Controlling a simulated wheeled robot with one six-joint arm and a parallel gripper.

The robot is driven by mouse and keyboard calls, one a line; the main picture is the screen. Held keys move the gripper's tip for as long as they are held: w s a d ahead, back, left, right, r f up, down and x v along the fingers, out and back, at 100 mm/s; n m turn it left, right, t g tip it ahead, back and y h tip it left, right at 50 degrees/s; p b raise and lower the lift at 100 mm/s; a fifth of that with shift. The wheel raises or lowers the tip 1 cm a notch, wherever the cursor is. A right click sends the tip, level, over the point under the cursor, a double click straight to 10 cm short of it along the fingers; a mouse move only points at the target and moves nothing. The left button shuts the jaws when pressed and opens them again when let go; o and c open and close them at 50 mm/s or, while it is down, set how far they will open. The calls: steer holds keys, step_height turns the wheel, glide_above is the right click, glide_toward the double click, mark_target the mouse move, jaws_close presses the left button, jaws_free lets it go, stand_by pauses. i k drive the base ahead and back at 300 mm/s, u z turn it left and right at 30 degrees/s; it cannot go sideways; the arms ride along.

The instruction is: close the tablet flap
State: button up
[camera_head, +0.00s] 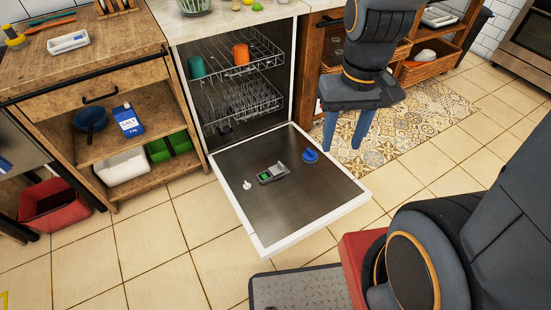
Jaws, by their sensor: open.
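The dishwasher door (300,205) is folded down flat, with its dark inner face up. The tablet compartment (265,178) is set in the middle of that face. A green piece shows in its left part, so it looks uncovered. A grey flap (282,169) seems to lie at its right side; its exact angle is too small to tell. My gripper (344,146) has two blue fingers pointing down, spread apart and empty. In the picture it is right of the compartment, past the door's right edge, and it touches nothing visible.
A blue cap (310,155) and a small white piece (247,184) are on the door. The upper rack (222,62) holds a teal cup (197,67) and an orange cup (240,54). Wooden shelving (85,75) stands at left. Tiled floor is clear left of the door.

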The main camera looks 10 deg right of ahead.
mark_target(279, 168)
steer(key=z, duration=0.9)
steer(key=k, duration=1.15)
steer(key=z, duration=1.15)
steer(key=i, duration=0.35)
steer(key=u, duration=0.9)
steer(key=i, duration=1.05)
steer(key=u, duration=1.25)
steer(key=i, duration=0.35)
steer(key=u, duration=0.25)
